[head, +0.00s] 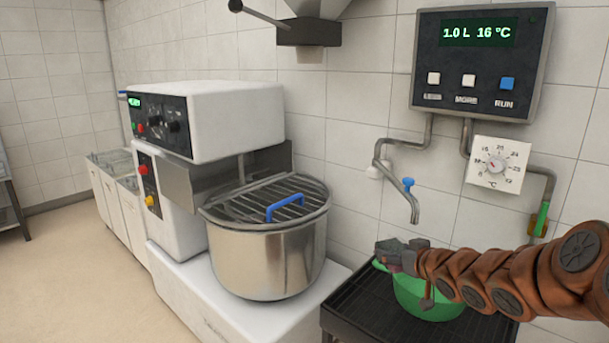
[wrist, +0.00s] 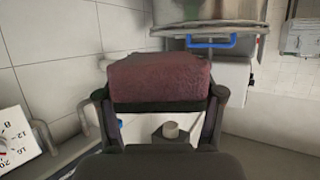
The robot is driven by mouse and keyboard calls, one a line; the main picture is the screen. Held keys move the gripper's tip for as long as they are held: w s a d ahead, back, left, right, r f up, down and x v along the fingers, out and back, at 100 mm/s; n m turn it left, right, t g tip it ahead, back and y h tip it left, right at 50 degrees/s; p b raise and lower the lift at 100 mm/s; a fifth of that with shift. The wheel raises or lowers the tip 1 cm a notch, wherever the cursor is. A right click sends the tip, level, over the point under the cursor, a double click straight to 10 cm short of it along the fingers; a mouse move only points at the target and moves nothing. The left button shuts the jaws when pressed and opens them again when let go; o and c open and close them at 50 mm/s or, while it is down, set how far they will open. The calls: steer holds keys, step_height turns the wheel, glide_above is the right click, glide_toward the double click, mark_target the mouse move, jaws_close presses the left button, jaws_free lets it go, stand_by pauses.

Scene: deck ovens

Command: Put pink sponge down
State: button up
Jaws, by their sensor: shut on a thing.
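The pink sponge (wrist: 160,77) shows dark pink in the wrist view, as a block between the two fingers of my gripper (wrist: 160,104). My gripper is shut on it. In the head view my gripper (head: 392,256) is in front of the wall, by the upper left rim of a green bowl (head: 428,300). I cannot make out the sponge there. Whether the sponge touches anything below is hidden.
The green bowl stands on a black grated tray (head: 355,309), below a tap (head: 412,200). A steel mixer bowl (head: 262,255) with a wire guard and blue handle (head: 285,207) stands to the left. A control box (head: 482,65) and dial (head: 497,164) are on the wall.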

steer(key=shift+s+a, duration=0.15)
steer(key=shift+a, duration=0.75)
step_height(320, 180, up, 16)
steer(key=a+p, duration=0.2)
steer(key=p, duration=1.4)
steer(key=m+h, duration=0.5)
steer(key=h, duration=0.2)
glide_above(379, 246)
steer(key=shift+t, duration=0.3)
steer(key=f, duration=0.6)
steer(key=shift+s+d+f, duration=0.15)
steer(key=shift+d+f, duration=0.15)
steer(key=shift+d, duration=0.05)
steer(key=f, duration=0.2)
steer(key=f+y, duration=0.1)
steer(key=f+n+y, duration=0.1)
steer(key=f, duration=0.1)
steer(key=shift+w+a+f, duration=0.25)
steer(key=shift+a+f, duration=0.1)
steer(key=shift+a+f+y, duration=0.15)
steer(key=shift+f+y, duration=0.25)
steer(key=shift+f, duration=0.05)
